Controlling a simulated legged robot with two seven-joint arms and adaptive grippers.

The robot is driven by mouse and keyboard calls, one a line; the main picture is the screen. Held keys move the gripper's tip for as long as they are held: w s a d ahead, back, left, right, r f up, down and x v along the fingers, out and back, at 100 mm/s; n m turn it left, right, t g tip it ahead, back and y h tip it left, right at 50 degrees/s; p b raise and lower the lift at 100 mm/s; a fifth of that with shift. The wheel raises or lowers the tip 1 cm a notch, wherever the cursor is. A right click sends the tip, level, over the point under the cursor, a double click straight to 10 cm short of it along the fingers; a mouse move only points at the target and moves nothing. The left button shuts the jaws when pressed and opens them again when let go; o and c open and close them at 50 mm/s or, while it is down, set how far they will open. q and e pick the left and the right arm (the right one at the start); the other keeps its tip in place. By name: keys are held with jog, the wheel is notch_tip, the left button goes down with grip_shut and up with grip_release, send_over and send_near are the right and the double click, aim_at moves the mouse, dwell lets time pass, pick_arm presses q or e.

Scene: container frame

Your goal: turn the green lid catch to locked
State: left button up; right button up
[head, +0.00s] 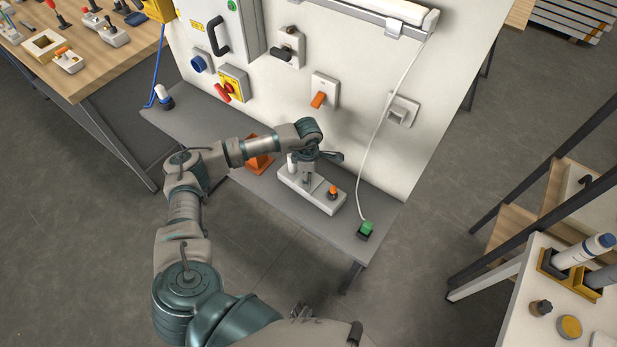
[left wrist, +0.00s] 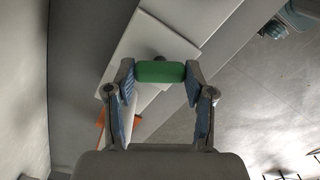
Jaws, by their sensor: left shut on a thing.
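The green lid catch (left wrist: 160,72) shows in the left wrist view as a rounded green bar. My left gripper (left wrist: 162,92) is shut on it, with one blue-padded finger at each end. In the head view my left gripper (head: 307,176) reaches down over a long white box (head: 322,202) on the grey shelf, and the catch is hidden there behind the gripper. The box's pale surface (left wrist: 150,45) lies beyond the catch in the left wrist view. I cannot tell how far the catch is turned. My right gripper is not in view.
An orange knob (head: 332,191) stands on the box close to my gripper. An orange object (head: 258,160) lies left of it on the shelf (head: 225,125). A green-topped plug (head: 366,228) with a white cord is at the shelf's right end. The upright panel (head: 350,60) carries switches behind.

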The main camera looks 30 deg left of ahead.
pick_arm(q)
jog(key=m+b, duration=0.2)
jog(key=m, duration=0.2)
jog(key=shift+f+m, duration=0.1)
jog(key=shift+m, duration=0.3)
jog(key=shift+m+b, duration=0.45)
jog(key=shift+m, duration=0.45)
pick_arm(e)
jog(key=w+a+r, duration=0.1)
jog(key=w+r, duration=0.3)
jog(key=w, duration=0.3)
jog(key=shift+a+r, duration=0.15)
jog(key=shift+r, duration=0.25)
pick_arm(q)
jog(key=o, duration=0.9)
jog(key=shift+r, duration=0.2)
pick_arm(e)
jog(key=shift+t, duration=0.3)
pick_arm(q)
notch_tip(320, 180, up, 12)
jog(key=shift+f, duration=0.15)
